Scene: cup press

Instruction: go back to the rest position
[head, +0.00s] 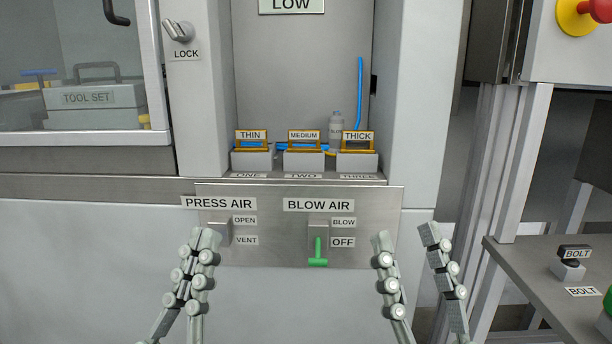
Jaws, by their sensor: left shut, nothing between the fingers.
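My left gripper (206,239) is shut and empty, in front of the PRESS AIR valve (222,229). Its fingers hide most of that valve, so its handle position cannot be told, nor whether they touch it. My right gripper (406,237) is open and empty, fingers pointing up, to the right of the BLOW AIR valve (318,232). The green BLOW AIR handle (318,252) points down beside the OFF label.
Above the valve panel (270,248), three blocks labelled THIN (251,160), MEDIUM (304,161) and THICK (357,162) stand in a recess with a small bottle (337,127). A side table (530,262) with a BOLT block (568,270) is at right.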

